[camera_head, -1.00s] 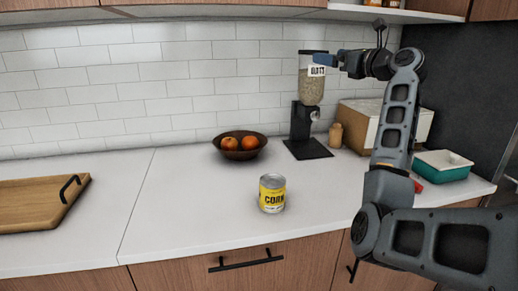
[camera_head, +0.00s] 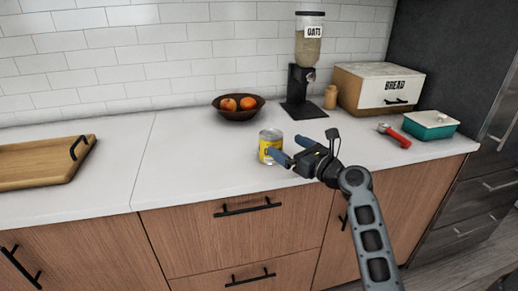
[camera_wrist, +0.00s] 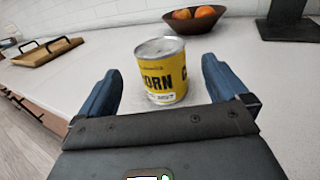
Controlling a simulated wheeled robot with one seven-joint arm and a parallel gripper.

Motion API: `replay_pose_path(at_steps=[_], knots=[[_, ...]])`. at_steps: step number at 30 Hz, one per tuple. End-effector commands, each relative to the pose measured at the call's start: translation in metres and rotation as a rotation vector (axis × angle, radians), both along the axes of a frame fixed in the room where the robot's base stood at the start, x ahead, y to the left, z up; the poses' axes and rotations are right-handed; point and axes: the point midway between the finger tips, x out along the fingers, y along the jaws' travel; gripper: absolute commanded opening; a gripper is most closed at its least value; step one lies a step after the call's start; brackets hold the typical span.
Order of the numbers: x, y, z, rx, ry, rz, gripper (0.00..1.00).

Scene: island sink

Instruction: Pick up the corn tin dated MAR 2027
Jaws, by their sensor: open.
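One corn tin (camera_head: 270,147) stands upright on the white counter, with a yellow label and a silver lid. It also shows in the wrist view (camera_wrist: 160,75), where the label reads CORN. Small print near its lower edge is too small to read as a date. My gripper (camera_head: 275,147) is open, with its blue fingers at the tin's near side. In the wrist view, my gripper (camera_wrist: 161,85) has one finger to the left and one to the right of the tin, with the tin between or just beyond the fingertips. I cannot tell whether either finger touches it.
A bowl of oranges (camera_head: 238,112) stands behind the tin, with an oats dispenser (camera_head: 304,75) to its right. A bread box (camera_head: 378,90), a red-handled tool (camera_head: 396,137) and a teal dish (camera_head: 430,125) are farther right. A wooden tray (camera_head: 40,163) lies left. The counter between tray and tin is clear.

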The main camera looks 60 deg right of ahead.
Motion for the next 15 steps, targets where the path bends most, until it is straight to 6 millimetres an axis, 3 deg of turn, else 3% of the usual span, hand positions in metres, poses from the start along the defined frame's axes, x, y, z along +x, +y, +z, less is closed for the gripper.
replay_pose_path(at_steps=[15], knots=[[0.047,-0.023,-0.004,0.002,0.000,-0.001,1.00]])
